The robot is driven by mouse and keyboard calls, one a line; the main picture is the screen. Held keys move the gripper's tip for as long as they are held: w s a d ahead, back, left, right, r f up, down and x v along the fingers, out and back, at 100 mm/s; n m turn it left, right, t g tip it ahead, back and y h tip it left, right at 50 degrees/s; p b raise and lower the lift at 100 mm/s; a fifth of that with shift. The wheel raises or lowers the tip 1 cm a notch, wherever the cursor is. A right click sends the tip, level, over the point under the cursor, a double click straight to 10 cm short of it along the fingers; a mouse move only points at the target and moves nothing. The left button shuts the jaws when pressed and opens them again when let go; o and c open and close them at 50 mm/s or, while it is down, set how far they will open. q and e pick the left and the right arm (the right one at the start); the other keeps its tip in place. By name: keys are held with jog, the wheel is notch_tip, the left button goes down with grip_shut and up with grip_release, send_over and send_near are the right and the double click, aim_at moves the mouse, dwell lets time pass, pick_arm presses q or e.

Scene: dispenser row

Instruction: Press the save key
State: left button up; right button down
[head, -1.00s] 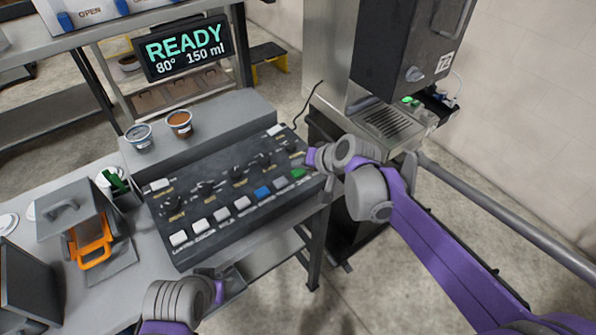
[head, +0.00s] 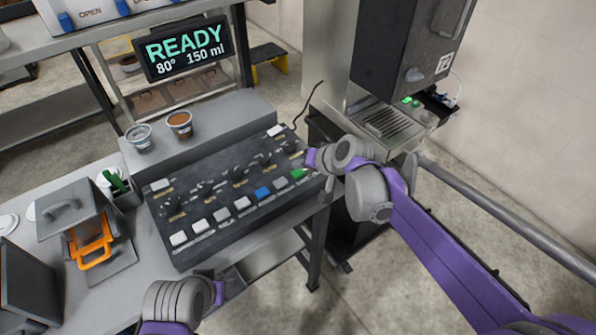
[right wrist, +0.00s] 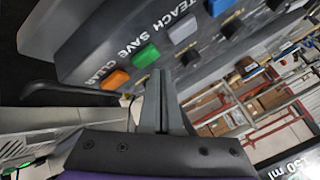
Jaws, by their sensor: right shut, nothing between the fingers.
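The control panel (head: 235,200) has a row of keys along its front edge. The green key (head: 297,174) is at its right end in the head view. The right wrist view shows this green key (right wrist: 146,55) beside the label SAVE, between an orange key (right wrist: 115,79) marked CLEAR and a grey key (right wrist: 181,27) by TEACH. My right gripper (right wrist: 159,72) is shut and empty, its tips close below the green key in that picture; I cannot tell whether they touch. In the head view my right gripper (head: 306,164) is partly hidden at the panel's right end. My left gripper's fingers cannot be made out.
The display (head: 183,50) reads READY, 80°, 150 ml. Two small cups (head: 180,124) stand on the ledge behind the panel. A dispenser (head: 410,50) stands at the right. A box with an orange handle (head: 92,247) sits left of the panel.

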aim_at(300, 175)
pick_arm(q)
jog(key=shift+f, duration=0.1)
pick_arm(e)
jog(key=shift+f, duration=0.15)
dwell(0.4)
pick_arm(q)
jog(key=shift+s+f, duration=0.1)
jog(key=shift+f, duration=0.1)
pick_arm(e)
jog(key=shift+f, duration=0.3)
pick_arm(q)
jog(key=shift+f+b, duration=0.3)
jog(key=shift+b, duration=0.2)
pick_arm(e)
jog(key=shift+f, duration=0.45)
jog(key=shift+r, duration=0.1)
pick_arm(q)
jog(key=shift+w+r+p, duration=0.2)
jog(key=shift+r+p, duration=0.4)
jog(key=shift+r, duration=0.1)
pick_arm(e)
jog(key=shift+r, duration=0.8)
